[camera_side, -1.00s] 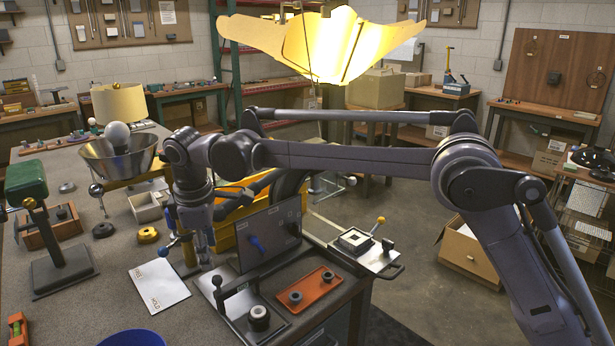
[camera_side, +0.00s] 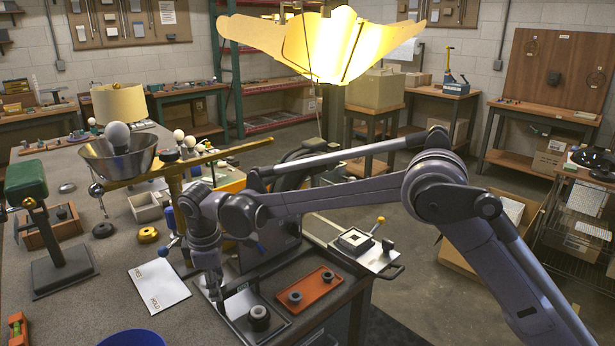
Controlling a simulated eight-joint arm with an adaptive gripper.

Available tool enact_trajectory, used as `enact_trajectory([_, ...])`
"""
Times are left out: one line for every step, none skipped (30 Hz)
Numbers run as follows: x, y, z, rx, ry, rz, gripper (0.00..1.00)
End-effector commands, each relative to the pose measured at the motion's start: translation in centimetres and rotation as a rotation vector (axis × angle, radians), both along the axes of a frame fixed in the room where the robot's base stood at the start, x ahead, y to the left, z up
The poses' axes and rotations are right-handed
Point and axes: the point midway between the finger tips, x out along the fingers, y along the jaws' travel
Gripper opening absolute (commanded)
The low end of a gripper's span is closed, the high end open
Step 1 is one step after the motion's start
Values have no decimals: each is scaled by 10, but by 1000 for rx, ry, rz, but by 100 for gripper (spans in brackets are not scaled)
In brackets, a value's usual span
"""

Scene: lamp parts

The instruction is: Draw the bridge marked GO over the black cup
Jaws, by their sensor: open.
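A small black cup (camera_side: 259,318), round with a hollow top, stands on the dark tray (camera_side: 282,324) near the front of the bench. My gripper (camera_side: 221,303) points down over the left end of this tray, left of the cup. It is open, and its fingers are small and dark here. A dark upright piece with a knob and a side arm stands at that spot in the earlier view; now my gripper mostly covers it. I cannot tell whether the fingers touch it. I cannot read a GO mark on any piece. A white plate (camera_side: 150,277) lettered HOLD lies to the left.
An orange tray (camera_side: 325,281) with two dark rings lies right of the dark tray. A dark upright panel (camera_side: 285,249) stands behind. A brass beam stand (camera_side: 173,188) rises behind my wrist. A blue bowl (camera_side: 132,338) is at the front edge.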

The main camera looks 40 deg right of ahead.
Motion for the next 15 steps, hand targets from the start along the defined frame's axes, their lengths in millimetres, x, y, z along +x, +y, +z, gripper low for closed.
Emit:
enact_trajectory([0, 0, 0, 0, 0, 0, 46])
enact_trajectory([0, 0, 0, 0, 0, 0, 46])
enact_trajectory([0, 0, 0, 0, 0, 0, 46])
enact_trajectory([0, 0, 0, 0, 0, 0, 46])
enact_trajectory([0, 0, 0, 0, 0, 0, 40])
enact_trajectory([0, 0, 0, 0, 0, 0, 29])
enact_trajectory([0, 0, 0, 0, 0, 0, 20])
enact_trajectory([0, 0, 0, 0, 0, 0, 12])
enact_trajectory([0, 0, 0, 0, 0, 0, 0])
enact_trajectory([0, 0, 0, 0, 0, 0, 0])
enact_trajectory([0, 0, 0, 0, 0, 0, 0])
enact_trajectory([0, 0, 0, 0, 0, 0, 0])
enact_trajectory([0, 0, 0, 0, 0, 0, 0])
enact_trajectory([0, 0, 0, 0, 0, 0, 0])
enact_trajectory([-1, 0, 0, 0, 0, 0, 0])
